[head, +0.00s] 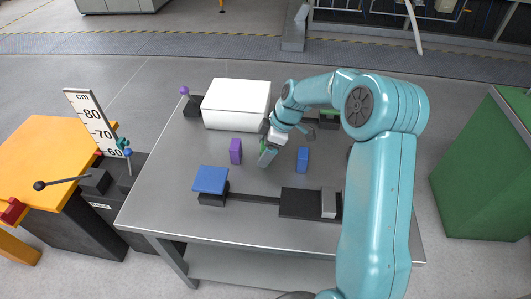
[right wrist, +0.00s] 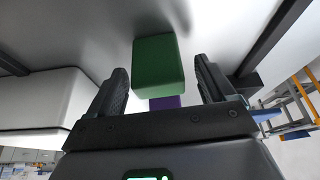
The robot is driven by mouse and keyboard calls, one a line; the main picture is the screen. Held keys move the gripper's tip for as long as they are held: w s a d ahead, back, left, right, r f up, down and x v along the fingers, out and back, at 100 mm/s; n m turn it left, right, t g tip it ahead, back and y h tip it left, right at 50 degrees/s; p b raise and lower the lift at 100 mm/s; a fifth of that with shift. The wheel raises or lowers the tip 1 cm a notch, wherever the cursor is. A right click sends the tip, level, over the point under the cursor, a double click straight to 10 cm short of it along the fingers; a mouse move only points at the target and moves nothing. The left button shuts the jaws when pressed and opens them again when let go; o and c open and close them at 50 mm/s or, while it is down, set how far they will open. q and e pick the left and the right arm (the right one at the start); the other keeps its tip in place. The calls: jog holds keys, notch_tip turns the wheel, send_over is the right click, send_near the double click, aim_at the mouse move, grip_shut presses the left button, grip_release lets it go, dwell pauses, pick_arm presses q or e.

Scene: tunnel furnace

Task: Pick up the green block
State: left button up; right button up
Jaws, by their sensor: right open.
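The green block (right wrist: 157,62) shows in the right wrist view, between and just ahead of the two black fingers of my right gripper (right wrist: 163,82). There is a visible gap on each side of it, and the fingers are open. In the head view my right gripper (head: 267,151) is low over the table's middle, between a purple block (head: 235,151) and a blue block (head: 303,159). There the gripper largely hides the green block. The purple block shows partly behind it in the wrist view (right wrist: 165,102). My left gripper is not in view.
A white box (head: 236,104) stands at the back of the grey table (head: 262,226). A blue pad on a dark base (head: 210,180) and a dark rail fixture (head: 300,203) are at the front. A height scale (head: 97,122) and orange-topped stand (head: 45,160) are left.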

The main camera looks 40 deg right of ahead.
jog(key=shift+x, duration=0.85)
jog(key=c, duration=1.1)
jog(key=shift+r, duration=0.1)
